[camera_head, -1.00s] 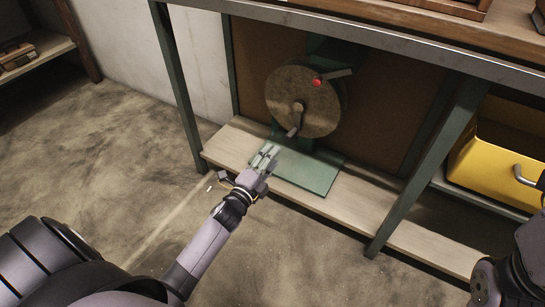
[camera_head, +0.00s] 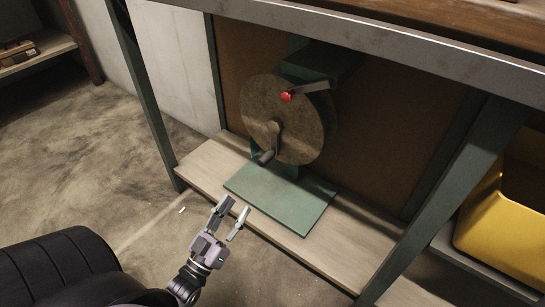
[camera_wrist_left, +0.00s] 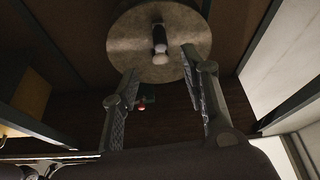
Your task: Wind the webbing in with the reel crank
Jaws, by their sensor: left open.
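The round tan reel (camera_head: 300,125) stands upright on a green base plate (camera_head: 285,200) on the low shelf. Its crank (camera_head: 274,130) sits at the hub, with a dark handle (camera_head: 266,157) pointing down and outward. A red knob (camera_head: 286,97) on a grey lever is at the reel's upper edge. My left gripper (camera_head: 236,206) is open and empty, in front of and below the crank, apart from it. In the left wrist view the crank handle (camera_wrist_left: 160,42) lies beyond the open fingers. I cannot make out the webbing for sure. My right gripper is out of view.
A metal-edged workbench top (camera_head: 380,45) overhangs the reel, with green legs (camera_head: 440,200) on both sides. A yellow bin (camera_head: 510,235) stands at the right. The wooden shelf (camera_head: 205,160) beside the base plate is bare. Floor at left is open.

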